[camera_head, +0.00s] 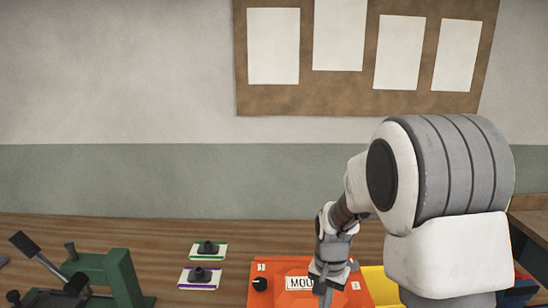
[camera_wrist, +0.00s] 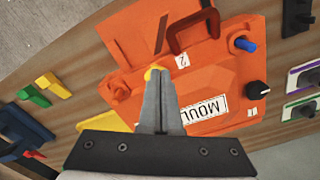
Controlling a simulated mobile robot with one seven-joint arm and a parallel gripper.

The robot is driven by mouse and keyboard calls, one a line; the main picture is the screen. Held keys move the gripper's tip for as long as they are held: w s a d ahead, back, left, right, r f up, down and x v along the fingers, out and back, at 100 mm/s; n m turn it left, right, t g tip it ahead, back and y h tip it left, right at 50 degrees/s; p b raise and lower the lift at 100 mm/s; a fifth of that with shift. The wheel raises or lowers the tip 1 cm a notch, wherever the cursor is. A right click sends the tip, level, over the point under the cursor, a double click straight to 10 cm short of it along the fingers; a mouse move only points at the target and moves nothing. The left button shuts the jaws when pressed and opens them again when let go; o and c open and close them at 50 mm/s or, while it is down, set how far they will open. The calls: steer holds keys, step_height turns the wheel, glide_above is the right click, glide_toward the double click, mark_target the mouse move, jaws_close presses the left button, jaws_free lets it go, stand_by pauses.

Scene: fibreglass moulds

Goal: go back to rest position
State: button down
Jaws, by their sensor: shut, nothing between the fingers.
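My gripper (camera_head: 323,290) is over the orange mould box in the head view, at the lower middle of the picture. In the wrist view my gripper (camera_wrist: 162,131) shows its two grey fingers pressed together with nothing between them. The orange mould (camera_wrist: 205,75) lies beneath and beyond the fingers. It carries a white "MOUL" label (camera_wrist: 206,107), a black knob (camera_wrist: 258,88), a blue peg (camera_wrist: 245,45) and a dark red handle (camera_wrist: 197,30). A yellow round part (camera_wrist: 153,74) shows just past the fingertips; whether they touch it I cannot tell.
A green-framed lever device (camera_head: 120,277) stands at the left of the wooden bench (camera_head: 60,232). Two white plates with black knobs, one green-edged (camera_head: 208,250) and one purple-edged (camera_head: 199,276), lie left of the mould. Yellow and green pieces (camera_wrist: 45,86) lie left in the wrist view.

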steer(key=s+d+r+n+t, duration=0.1)
steer(key=s+r, duration=0.3)
steer(key=r, duration=0.3)
steer(key=s+r+n+t, duration=0.2)
steer(key=s+r, duration=0.1)
steer(key=r, duration=0.4)
steer(key=s+d+r+n+t, duration=0.1)
steer(key=s+r, duration=0.5)
steer(key=s, duration=0.7)
steer(key=shift+s+r+n+t, duration=0.15)
steer(key=shift+n+t, duration=0.65)
steer(key=shift+n, duration=0.2)
